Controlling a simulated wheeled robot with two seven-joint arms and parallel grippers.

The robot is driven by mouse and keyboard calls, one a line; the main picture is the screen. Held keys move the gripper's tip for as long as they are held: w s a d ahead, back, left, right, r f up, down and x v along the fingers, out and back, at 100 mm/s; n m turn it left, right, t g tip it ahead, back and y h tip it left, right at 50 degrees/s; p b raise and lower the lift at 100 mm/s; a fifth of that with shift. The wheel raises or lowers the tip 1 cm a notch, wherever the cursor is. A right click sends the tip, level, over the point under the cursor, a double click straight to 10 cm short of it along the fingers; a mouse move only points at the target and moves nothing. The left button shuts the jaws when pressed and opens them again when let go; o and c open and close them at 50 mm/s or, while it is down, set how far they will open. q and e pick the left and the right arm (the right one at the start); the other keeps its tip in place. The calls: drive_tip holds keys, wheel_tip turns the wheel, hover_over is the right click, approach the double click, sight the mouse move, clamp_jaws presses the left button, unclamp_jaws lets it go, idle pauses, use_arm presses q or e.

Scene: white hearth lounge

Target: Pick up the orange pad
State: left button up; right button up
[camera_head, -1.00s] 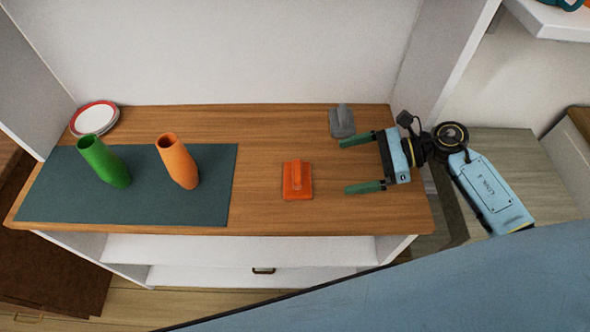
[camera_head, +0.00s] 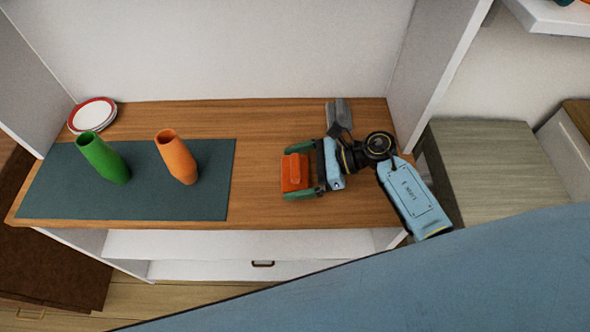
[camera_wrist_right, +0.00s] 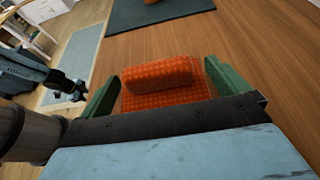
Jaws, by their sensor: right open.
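The orange pad (camera_head: 295,173), a flat base with a raised handle, lies on the wooden tabletop right of the mat. My right gripper (camera_head: 292,173) is open around it, one green finger on the far side and one on the near side. In the right wrist view the pad (camera_wrist_right: 162,82) sits between the two green fingers of the gripper (camera_wrist_right: 160,86), with gaps beside the handle. The pad still rests on the table.
A dark green mat (camera_head: 60,195) on the left bears a green vase (camera_head: 103,158) and an orange vase (camera_head: 176,157). Stacked plates (camera_head: 93,115) stand at the back left. A grey pad (camera_head: 338,112) lies behind my right gripper.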

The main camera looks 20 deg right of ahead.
sight(295, 165)
drive_tip(key=shift+a+f, duration=0.1)
drive_tip(key=shift+a, duration=0.05)
drive_tip(key=c, duration=0.7)
wheel_tip(295, 165, up, 10)
drive_tip(key=shift+r+p, duration=0.1)
drive_tip(key=shift+p, duration=0.6)
drive_tip(key=o, duration=0.3)
drive_tip(key=shift+c, duration=1.1)
